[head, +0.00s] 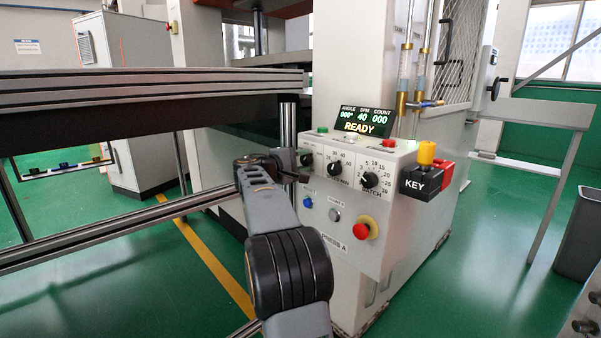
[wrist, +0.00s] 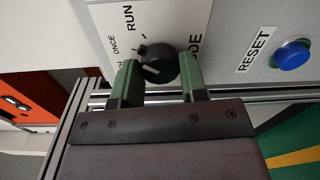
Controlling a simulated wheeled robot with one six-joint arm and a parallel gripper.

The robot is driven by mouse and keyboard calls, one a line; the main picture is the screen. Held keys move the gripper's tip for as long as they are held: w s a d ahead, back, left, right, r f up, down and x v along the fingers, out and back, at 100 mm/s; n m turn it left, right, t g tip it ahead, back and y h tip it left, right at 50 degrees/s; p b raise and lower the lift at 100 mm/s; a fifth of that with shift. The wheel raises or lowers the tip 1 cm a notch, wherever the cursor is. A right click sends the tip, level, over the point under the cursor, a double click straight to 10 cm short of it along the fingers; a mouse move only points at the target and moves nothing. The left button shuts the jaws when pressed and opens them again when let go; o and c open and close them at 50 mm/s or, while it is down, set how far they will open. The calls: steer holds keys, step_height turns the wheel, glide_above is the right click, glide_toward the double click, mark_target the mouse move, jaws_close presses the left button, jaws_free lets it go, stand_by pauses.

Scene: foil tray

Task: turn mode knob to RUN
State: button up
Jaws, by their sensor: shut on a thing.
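The mode knob (wrist: 158,66) is black and round with a short white line on its face. It sits on a white dial plate marked RUN, ONCE and another partly hidden label. I cannot tell for certain which mark its line points at. My gripper (wrist: 160,78) has its two green fingers on either side of the knob, shut on it. In the head view my gripper (head: 297,174) is at the left end of the press control panel (head: 398,205), where the mode knob (head: 306,159) is partly hidden by it.
Two more black knobs, the middle one (head: 335,168) and the batch knob (head: 370,180), sit to the right. A blue reset button (wrist: 291,55) is near my gripper. A red emergency button (head: 367,228), a key box (head: 416,181) and a READY display (head: 364,121) are also there.

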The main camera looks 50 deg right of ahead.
steer(key=shift+m+b, duration=1.85)
steer(key=shift+m, duration=0.35)
steer(key=o, duration=0.9)
steer(key=a, duration=0.4)
steer(key=a+p, duration=0.1)
steer(key=a, duration=0.4)
steer(key=a+p, duration=0.1)
steer(key=a, duration=0.3)
steer(key=shift+w+a+r, duration=0.2)
steer(key=shift+w+a, duration=0.15)
